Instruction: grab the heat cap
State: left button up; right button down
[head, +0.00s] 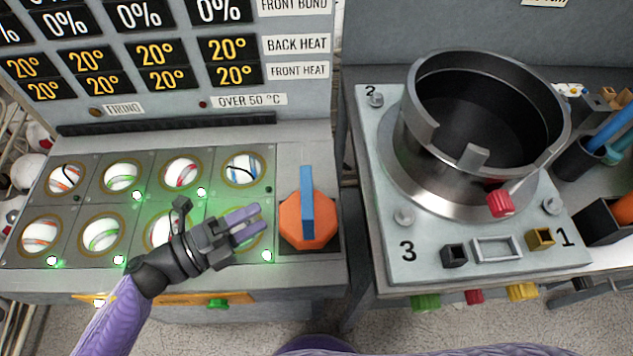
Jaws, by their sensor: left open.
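An orange octagonal cap (308,226) with an upright blue bar handle (306,190) sits at the right end of the left console; I take it to be the heat cap. My left gripper (260,219) is just left of the cap, over the lower row of round windows. Its purple fingers are parted, point right toward the cap and hold nothing. A gap shows between the fingertips and the orange cap. The gripper hides part of the lower windows. My right gripper is not in view.
A round metal press pot (422,140) with a red-knobbed lever (501,203) stands on the right console. Several round windows (119,174) with striped balls and green lights fill the left console. A display panel (150,112) rises behind it. A narrow gap separates the consoles.

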aim_at(306, 191)
pick_arm(q)
jog(key=x, duration=0.6)
jog(key=r+x, duration=0.1)
jog(key=x, duration=0.3)
jog(key=shift+s+d, duration=0.2)
jog(key=shift+s, duration=0.2)
grip_shut()
dwell(0.6)
